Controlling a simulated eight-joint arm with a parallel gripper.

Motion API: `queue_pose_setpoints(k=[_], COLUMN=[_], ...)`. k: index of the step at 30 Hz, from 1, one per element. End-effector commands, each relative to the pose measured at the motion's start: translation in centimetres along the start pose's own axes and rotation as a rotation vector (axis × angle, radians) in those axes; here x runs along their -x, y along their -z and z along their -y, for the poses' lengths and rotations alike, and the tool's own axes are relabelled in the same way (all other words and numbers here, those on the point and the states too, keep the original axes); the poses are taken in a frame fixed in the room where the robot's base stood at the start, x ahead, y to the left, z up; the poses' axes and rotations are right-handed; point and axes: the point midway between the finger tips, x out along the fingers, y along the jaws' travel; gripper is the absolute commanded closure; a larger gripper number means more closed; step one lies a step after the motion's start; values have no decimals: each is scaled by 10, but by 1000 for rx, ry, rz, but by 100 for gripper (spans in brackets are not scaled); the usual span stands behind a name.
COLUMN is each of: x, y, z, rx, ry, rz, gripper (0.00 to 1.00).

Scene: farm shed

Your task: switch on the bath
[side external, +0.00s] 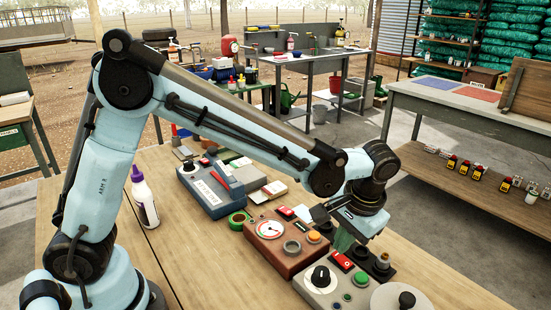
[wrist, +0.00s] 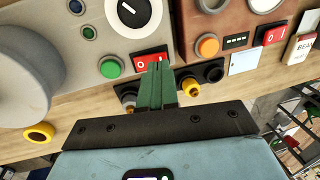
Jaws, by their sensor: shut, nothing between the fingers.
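A grey box with a black dial, taken to be the bath (side external: 316,291), stands at the front of the bench and also shows in the wrist view (wrist: 92,22). It carries a red rocker switch (side external: 342,261) with a white 0 on its left part in the wrist view (wrist: 141,64). My gripper (wrist: 160,70) is shut and empty, its green fingers over the right part of this switch. In the side view my gripper (side external: 343,241) points down just above the switch. The fingers hide part of the rocker, so I cannot tell whether they touch it or how it is tilted.
Beside the switch is a green button (wrist: 110,68). A round grey lid-like part (side external: 397,299) is at the right. A brown box (side external: 284,252) with a gauge stands close behind, with its own red switch (wrist: 270,36). A blue-grey device (side external: 209,194) and bottle (side external: 143,199) are farther left.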

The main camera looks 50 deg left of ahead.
Motion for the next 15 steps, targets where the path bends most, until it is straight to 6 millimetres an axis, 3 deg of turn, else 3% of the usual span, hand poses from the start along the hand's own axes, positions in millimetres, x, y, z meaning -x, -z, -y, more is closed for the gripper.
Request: queue_pose_setpoints(k=[6,15], x=[-16,-18], y=[0,0], z=[0,0], rx=[0,-1], ry=[0,0], rz=[-1,-1], gripper=[100,100])
